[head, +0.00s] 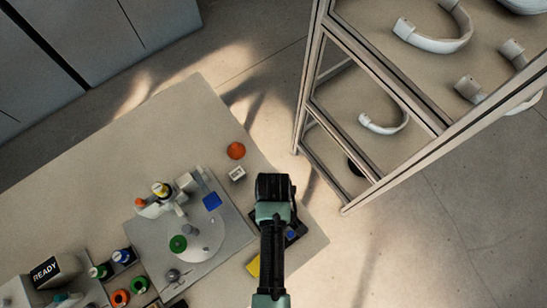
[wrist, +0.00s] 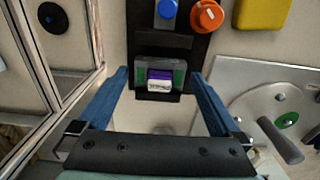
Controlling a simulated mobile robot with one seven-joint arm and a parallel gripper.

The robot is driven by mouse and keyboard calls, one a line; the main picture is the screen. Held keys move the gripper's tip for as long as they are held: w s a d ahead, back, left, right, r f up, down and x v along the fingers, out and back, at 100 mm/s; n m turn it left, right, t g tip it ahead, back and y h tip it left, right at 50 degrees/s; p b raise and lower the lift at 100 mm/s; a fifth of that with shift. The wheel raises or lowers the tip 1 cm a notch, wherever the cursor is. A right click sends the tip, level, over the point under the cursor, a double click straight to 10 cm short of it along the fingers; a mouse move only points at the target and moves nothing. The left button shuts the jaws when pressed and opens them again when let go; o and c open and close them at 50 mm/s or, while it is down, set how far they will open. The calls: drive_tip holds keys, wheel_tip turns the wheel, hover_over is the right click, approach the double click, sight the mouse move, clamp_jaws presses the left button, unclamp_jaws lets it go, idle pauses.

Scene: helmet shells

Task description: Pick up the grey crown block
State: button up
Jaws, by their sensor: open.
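A grey block (head: 186,182) stands on the grey plate near its top edge in the head view, close to a yellow-topped part. It may be the grey crown block; its shape is too small to be sure. I cannot make it out in the wrist view. My gripper shows in the wrist view (wrist: 160,80) with its two blue fingers wide apart and nothing between them. A purple and white piece with green sides (wrist: 160,80) lies beyond the fingertips, in a black tray (wrist: 180,47). In the head view my arm hides the fingertips; it is right of the grey block, apart from it.
The plate (head: 226,243) carries a round disc with a green part (head: 178,243) and a blue block (head: 212,201). A white labelled block (head: 237,173) and orange dome (head: 236,150) lie on the table. A metal shelf rack (head: 385,95) stands at right.

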drive_tip(key=shift+f, duration=0.35)
drive_tip(key=shift+c, duration=0.2)
drive_tip(key=c, duration=1.2)
drive_tip(key=shift+r, duration=0.1)
